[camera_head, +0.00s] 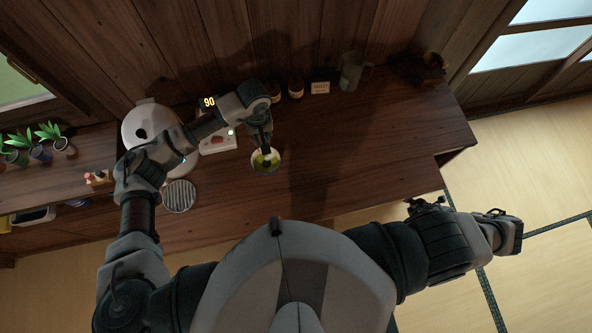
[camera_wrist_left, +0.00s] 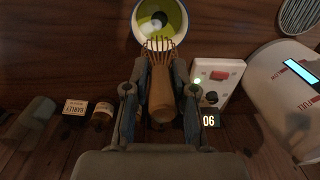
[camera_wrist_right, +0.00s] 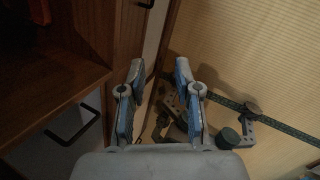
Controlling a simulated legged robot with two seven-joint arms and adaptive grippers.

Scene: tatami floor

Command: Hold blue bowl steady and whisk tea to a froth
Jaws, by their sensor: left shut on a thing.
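The bowl (camera_head: 254,164) stands on the wooden counter with green tea inside; its pale, blue-edged rim shows in the left wrist view (camera_wrist_left: 136,30). My left gripper (camera_head: 264,146) is above the bowl, shut on the handle of a bamboo whisk (camera_wrist_left: 161,95). The whisk's tines point toward the bowl and overlap its near rim in the left wrist view; I cannot tell whether they touch the tea.
A white kettle (camera_head: 140,122) and a control box (camera_head: 218,141) with a "90" display stand left of the bowl. A round striped grate (camera_head: 179,196) lies in front. Jars (camera_head: 296,88), a label card (camera_head: 320,88) and a glass pitcher (camera_head: 351,72) line the back. The counter's right half is clear.

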